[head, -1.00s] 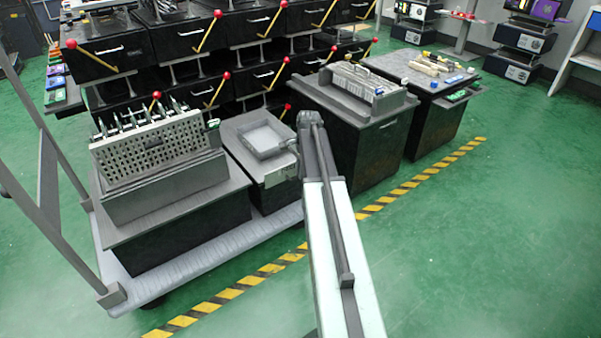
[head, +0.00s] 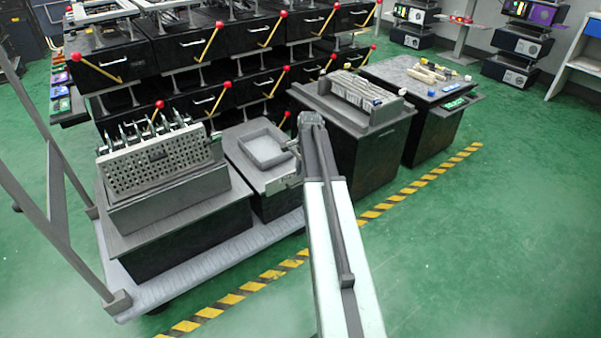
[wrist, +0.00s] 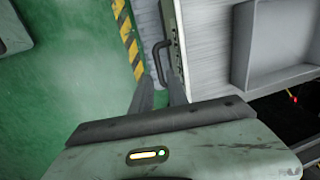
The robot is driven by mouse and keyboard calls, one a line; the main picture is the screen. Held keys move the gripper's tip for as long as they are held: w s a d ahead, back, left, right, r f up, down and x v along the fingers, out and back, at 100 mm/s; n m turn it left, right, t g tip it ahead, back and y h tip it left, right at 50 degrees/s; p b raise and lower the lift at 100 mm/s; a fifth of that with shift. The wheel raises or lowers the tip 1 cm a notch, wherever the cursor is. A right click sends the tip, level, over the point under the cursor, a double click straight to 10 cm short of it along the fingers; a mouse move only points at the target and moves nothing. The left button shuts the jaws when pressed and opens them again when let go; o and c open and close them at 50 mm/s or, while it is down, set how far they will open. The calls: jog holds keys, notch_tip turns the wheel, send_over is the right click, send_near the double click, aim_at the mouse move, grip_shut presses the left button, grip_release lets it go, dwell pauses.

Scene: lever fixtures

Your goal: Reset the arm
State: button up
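My arm (head: 340,255) reaches forward from the bottom of the head view, with its far end beside the low dark cabinet that bears a grey tray (head: 245,148). My gripper (head: 283,183) shows only in part there, at the cabinet's right side. In the wrist view my gripper (wrist: 159,82) has two dark fingers apart, with a gap between them. A dark bar handle (wrist: 162,60) on the cabinet's side lies just beyond the fingertips, its near end in line with the gap. I cannot tell whether they touch. Nothing is seen held.
Dark drawers with red-knobbed yellow levers (head: 270,30) stand behind. A perforated metal rack (head: 160,165) is on the left cabinet. Two more cabinets, one with a grey ribbed block (head: 362,92), stand right. A striped floor line (head: 250,287) runs in front; the green floor at right is clear.

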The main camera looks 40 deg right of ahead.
jog(key=r, duration=0.1)
jog(key=r+p, duration=0.2)
jog(key=shift+s+r, duration=0.35)
jog(key=shift+r, duration=0.05)
jog(key=shift+a, duration=0.1)
